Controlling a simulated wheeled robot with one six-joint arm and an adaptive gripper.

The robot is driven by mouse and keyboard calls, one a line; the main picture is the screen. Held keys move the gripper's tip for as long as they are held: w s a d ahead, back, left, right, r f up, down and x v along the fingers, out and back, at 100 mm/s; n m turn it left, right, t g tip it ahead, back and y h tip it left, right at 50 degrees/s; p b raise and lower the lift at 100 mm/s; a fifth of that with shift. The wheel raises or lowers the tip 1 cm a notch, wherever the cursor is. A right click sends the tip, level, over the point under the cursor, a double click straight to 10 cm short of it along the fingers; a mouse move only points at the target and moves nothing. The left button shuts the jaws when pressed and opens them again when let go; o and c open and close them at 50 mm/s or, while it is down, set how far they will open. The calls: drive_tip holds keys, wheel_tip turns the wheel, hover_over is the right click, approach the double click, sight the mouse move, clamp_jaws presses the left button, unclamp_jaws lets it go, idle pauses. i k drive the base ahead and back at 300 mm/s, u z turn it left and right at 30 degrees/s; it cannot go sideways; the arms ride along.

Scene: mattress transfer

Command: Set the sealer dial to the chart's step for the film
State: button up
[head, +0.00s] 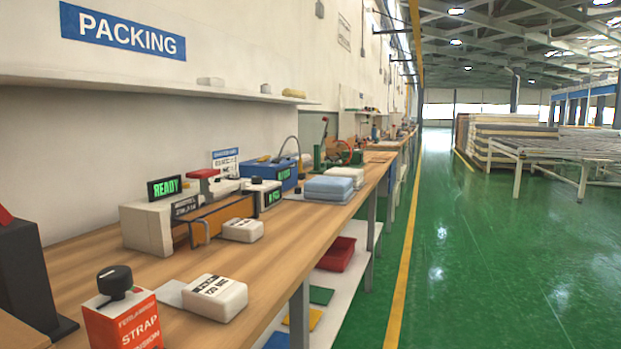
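A beige bench machine (147,228) with an orange-brown front and a red-topped lever stands on the wooden bench, probably the sealer. Its green display (164,187) reads READY. A white box with a black knob (257,180) stands at its far end, by a green display (272,196); the knob's setting is too small to read. A blue-headed chart (225,162) hangs on the wall behind; its rows are illegible. A white packet (215,297) lies nearer, its label seeming to read 120 MIC. My gripper is not in view.
A red-orange box marked STRAP (124,322) with a black knob stands at the near edge. A dark stand (25,275) is at left. Another white packet (243,230), blue folded stacks (328,188) and a blue machine (270,173) line the bench (290,240). The green aisle at right is clear.

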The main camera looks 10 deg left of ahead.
sight(255, 180)
drive_tip(key=z, duration=0.65)
drive_tip(key=i, duration=2.45)
drive_tip(key=u, duration=1.45)
drive_tip(key=i, duration=0.75)
drive_tip(key=u, duration=0.75)
